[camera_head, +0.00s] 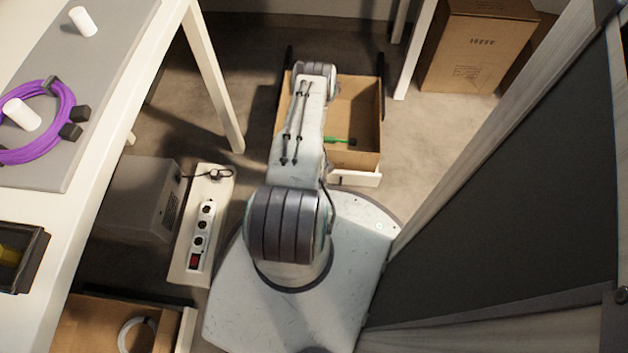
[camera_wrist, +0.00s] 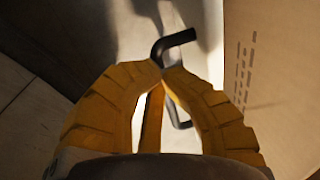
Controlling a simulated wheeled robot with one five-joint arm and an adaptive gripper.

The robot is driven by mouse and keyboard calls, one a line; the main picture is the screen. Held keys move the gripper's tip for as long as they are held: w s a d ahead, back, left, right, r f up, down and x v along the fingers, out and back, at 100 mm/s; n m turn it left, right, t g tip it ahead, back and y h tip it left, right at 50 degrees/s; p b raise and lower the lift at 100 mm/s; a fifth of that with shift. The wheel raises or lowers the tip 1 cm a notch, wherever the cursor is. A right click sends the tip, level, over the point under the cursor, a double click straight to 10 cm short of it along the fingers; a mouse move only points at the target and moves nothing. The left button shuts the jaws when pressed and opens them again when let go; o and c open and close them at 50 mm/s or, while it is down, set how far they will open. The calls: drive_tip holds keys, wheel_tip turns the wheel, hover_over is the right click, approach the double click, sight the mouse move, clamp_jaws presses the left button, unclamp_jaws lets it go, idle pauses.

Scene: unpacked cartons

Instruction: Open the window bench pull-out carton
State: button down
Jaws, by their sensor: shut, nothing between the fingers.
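A brown pull-out carton (camera_head: 357,100) with dark side rails and a pale front (camera_head: 357,178) stands open in the head view. I cannot tell for certain that it is the window bench one. My arm covers its left part. A green tool-like item (camera_head: 338,140) with a dark end lies inside. My gripper (camera_wrist: 164,69) shows in the wrist view with its yellow ribbed fingers meeting at the tips, shut and empty. A black bent bar (camera_wrist: 174,42), perhaps a handle, is right by the fingertips; touching or apart is unclear. In the head view the gripper is hidden behind my arm.
A printed cardboard box (camera_head: 475,50) stands at the back right. A white table (camera_head: 100,130) with a purple cable coil (camera_head: 40,120) is on the left. A dark panel (camera_head: 510,190) bounds the right.

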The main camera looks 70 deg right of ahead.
drive_tip(key=c, duration=2)
unclamp_jaws()
drive_tip(key=shift+s+a+f, duration=0.15)
drive_tip(key=shift+a+f, duration=0.05)
drive_tip(key=shift+a, duration=0.1)
drive_tip(key=o, duration=0.6)
drive_tip(key=shift+d+r, duration=0.1)
drive_tip(key=shift+d, duration=0.1)
wheel_tip(320, 180, up, 10)
